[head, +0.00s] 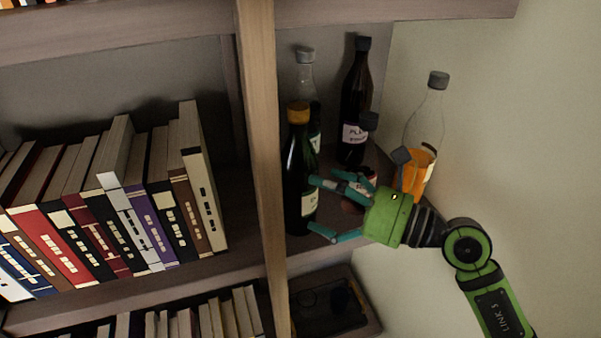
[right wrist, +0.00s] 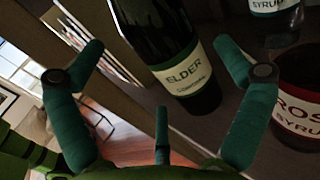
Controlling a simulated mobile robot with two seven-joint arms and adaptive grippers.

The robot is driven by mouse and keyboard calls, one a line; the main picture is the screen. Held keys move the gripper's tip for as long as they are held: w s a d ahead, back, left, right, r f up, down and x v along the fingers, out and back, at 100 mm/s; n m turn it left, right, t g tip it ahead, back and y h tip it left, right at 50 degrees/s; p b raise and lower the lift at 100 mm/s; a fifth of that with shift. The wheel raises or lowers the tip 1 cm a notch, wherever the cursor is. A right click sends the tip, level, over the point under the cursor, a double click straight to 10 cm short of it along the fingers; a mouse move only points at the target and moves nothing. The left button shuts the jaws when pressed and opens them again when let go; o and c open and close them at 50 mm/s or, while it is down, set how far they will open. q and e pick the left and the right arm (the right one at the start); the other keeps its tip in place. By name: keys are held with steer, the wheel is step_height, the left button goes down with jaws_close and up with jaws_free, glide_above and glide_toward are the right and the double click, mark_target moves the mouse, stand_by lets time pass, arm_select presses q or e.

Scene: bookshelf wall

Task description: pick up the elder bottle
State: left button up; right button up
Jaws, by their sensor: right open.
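The elder bottle is dark green with a yellow-orange cap and a cream label. It stands upright in the head view (head: 298,165) at the front left of the shelf compartment, beside the wooden divider. In the right wrist view the bottle (right wrist: 172,48) shows its label reading "ELDER", its top cut off by the frame. My right gripper (head: 318,207) is open, its teal fingers reaching toward the bottle from the right. In the right wrist view the fingers (right wrist: 165,60) are spread to either side of the bottle, with nothing gripped. My left gripper is in neither view.
A dark bottle (head: 355,105) and clear bottle (head: 304,68) stand behind. A clear bottle with orange liquid (head: 420,165) stands at right. A rose syrup bottle (right wrist: 300,95) is close beside the right finger. The wooden divider (head: 258,120) borders the elder bottle; books (head: 110,195) are beyond it.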

mark_target(312, 192)
steer(key=p+x, duration=0.2)
steer(key=x, duration=0.2)
steer(key=shift+a+f+p, duration=0.1)
steer(key=shift+a+p, duration=0.25)
steer(key=shift+a, duration=0.1)
steer(key=shift+w+a+f, duration=0.2)
steer(key=shift+a, duration=0.05)
steer(key=shift+d, duration=0.1)
steer(key=c, duration=1.4)
steer(key=shift+r, duration=0.1)
steer(key=shift+c, duration=0.2)
